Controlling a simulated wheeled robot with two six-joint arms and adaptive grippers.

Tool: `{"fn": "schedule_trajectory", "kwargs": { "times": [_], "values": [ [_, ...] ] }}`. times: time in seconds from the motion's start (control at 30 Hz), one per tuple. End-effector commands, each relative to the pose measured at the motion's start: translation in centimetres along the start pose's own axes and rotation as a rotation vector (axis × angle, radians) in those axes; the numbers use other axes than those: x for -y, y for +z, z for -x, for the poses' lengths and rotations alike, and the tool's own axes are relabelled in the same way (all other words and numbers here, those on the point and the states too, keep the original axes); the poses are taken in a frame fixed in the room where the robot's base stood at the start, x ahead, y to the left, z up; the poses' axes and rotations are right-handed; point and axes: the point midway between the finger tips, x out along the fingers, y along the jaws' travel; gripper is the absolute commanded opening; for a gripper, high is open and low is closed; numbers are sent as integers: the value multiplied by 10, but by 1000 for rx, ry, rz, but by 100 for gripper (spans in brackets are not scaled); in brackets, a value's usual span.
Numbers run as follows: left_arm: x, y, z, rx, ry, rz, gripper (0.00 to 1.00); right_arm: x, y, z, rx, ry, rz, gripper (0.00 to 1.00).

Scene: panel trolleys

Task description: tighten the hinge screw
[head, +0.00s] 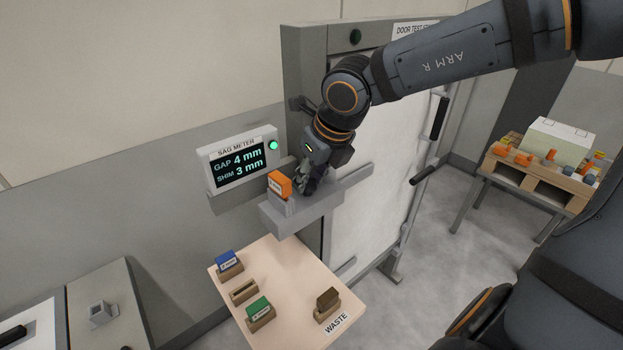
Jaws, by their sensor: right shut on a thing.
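My right gripper (306,184) reaches down to the grey hinge bracket (300,214) on the door stand. It is shut on the hinge screw, which its fingers mostly hide. An orange block (280,184) stands upright on the bracket, just left of the fingers. The sag meter (240,163) on the left shows GAP 4 mm and SHIM 3 mm, with a green light (273,145) lit at its right. The white door panel (375,150) stands behind my right arm. My left gripper is not in view.
A pale table (290,285) below the bracket carries a blue block (228,260), a green block (259,308), an empty holder (243,291) and a brown block (327,299) near the WASTE label. A pallet (535,178) with a box stands at right. Floor between is clear.

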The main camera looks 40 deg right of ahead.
Motion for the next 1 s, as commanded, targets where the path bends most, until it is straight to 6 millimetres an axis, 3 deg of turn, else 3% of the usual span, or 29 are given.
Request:
{"fn": "schedule_trajectory", "kwargs": {
  "times": [0.27, 0.3, 0.37, 0.7, 1.0],
  "values": [
    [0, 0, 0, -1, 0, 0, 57, 0, -1, 0, -2, 1, -1, 4],
    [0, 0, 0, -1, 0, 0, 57, 0, -1, 0, -2, 1, -1, 36],
    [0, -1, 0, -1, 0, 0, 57, 0, 0, 0, -2, 1, 0, 45],
    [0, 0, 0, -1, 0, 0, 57, 0, 0, 4, 1, 0, 1, 45],
    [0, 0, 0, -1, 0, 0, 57, 0, 1, 57, 4, -1, 0, 45]
  ]
}}
